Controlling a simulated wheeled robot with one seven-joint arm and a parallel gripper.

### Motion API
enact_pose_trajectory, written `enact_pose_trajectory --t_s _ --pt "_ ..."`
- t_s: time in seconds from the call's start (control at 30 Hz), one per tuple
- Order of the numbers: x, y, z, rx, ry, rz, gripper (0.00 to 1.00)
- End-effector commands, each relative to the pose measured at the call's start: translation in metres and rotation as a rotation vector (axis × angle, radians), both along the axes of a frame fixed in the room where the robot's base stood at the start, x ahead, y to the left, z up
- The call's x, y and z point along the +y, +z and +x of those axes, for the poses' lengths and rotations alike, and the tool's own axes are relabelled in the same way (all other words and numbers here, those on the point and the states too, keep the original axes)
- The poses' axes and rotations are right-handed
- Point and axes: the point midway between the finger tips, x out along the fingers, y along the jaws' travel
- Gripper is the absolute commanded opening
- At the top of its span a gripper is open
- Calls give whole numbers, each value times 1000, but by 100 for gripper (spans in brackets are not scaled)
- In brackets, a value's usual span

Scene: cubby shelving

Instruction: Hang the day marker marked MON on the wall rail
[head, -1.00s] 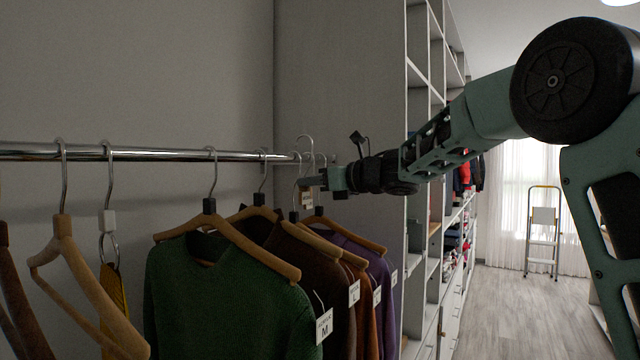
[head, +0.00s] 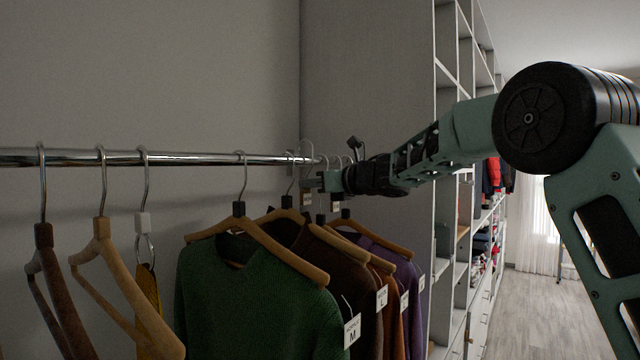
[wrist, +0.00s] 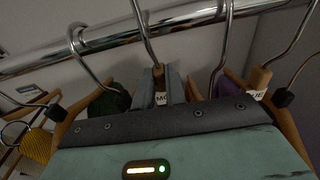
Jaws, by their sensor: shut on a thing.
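My gripper (head: 322,182) is at the far end of the chrome wall rail (head: 200,158), shut on the day marker (head: 307,198). In the wrist view the marker's wooden knob and label reading "MO" (wrist: 161,98) show between my fingers (wrist: 172,86), with the rest of the word hidden. Its metal hook rises past the rail (wrist: 120,32) in the wrist view. In the head view the hook's curved top stands just above the rail. I cannot tell whether it rests on it. A second marker, label ending "UE" (wrist: 256,95), is to the right of my gripper.
Sweaters on wooden hangers, a green one (head: 245,300) nearest, hang below and left of my gripper. Empty hangers (head: 125,280) and a yellow item (head: 148,295) hang further left. A tall grey shelving panel (head: 370,100) stands behind the rail's end.

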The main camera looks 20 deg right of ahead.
Motion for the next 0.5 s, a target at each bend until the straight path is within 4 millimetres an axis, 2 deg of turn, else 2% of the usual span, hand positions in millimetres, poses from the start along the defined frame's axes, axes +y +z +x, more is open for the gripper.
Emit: enact_pose_trajectory --t_s 0.2,0.5 --pt "2 -16 2 -1 0 1 0" --pt "2 -27 2 -1 0 1 0"
